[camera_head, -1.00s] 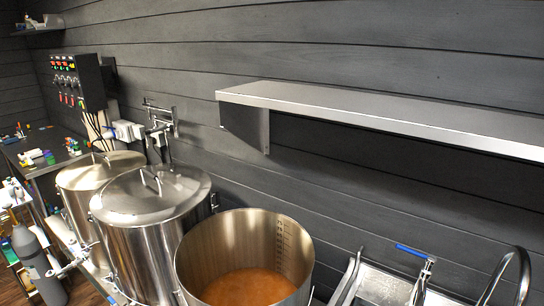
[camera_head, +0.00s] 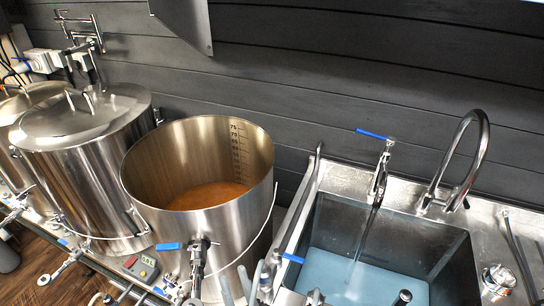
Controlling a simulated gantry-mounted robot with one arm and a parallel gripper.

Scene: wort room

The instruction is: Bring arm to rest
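My arm and gripper cannot be made out in the head view. The view holds an open steel kettle (camera_head: 140,220) with amber liquid (camera_head: 208,196) in it and volume marks on its inner wall. A lidded steel kettle (camera_head: 85,180) stands to its left, and part of another lidded kettle (camera_head: 20,105) shows at the left edge. A steel sink (camera_head: 455,265) at the right holds bluish liquid (camera_head: 350,280).
A blue-handled tap (camera_head: 381,170) and a curved faucet (camera_head: 478,155) rise behind the sink. A small metal cup (camera_head: 497,280) stands right of it. A valve with a blue handle (camera_head: 170,246) juts from the open kettle. Dark wall boards (camera_head: 350,80) close the back.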

